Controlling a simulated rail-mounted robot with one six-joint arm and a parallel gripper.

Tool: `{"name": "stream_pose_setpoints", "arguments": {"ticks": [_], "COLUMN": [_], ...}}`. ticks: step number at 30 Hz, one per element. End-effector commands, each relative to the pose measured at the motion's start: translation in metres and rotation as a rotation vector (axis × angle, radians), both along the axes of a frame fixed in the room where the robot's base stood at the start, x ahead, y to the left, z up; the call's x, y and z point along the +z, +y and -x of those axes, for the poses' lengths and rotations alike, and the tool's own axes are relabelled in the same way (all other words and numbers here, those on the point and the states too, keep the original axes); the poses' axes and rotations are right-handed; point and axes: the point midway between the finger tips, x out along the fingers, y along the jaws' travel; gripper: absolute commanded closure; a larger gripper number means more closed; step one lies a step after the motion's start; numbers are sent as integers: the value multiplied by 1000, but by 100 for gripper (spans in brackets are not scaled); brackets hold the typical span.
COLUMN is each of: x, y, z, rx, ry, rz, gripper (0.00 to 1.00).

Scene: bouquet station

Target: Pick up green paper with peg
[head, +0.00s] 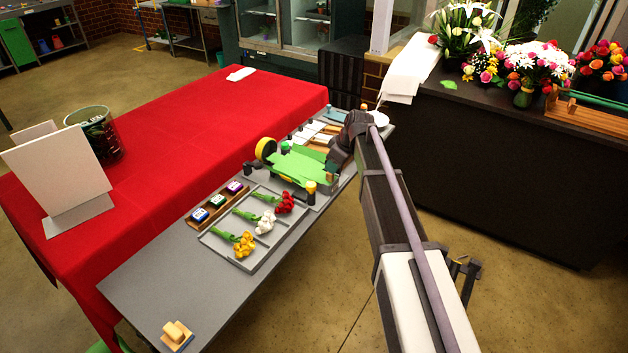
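My gripper (336,161) is at the paper's right edge, partly hidden by my arm. Its fingers are too small to read, and contact with the paper cannot be told.
A yellow roll (265,149) stands at the paper's left. White and wooden pieces lie behind the paper. The red-covered table (190,140) is mostly clear.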

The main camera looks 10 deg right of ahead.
Motion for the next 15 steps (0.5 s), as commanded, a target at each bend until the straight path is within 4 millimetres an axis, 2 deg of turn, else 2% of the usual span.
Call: {"name": "stream_pose_setpoints", "arguments": {"ticks": [9, 15], "x": [-50, -45], "y": [14, 16], "z": [-11, -11], "rx": [0, -1], "ry": [1, 1], "rz": [1, 1], "gripper": [68, 68]}}
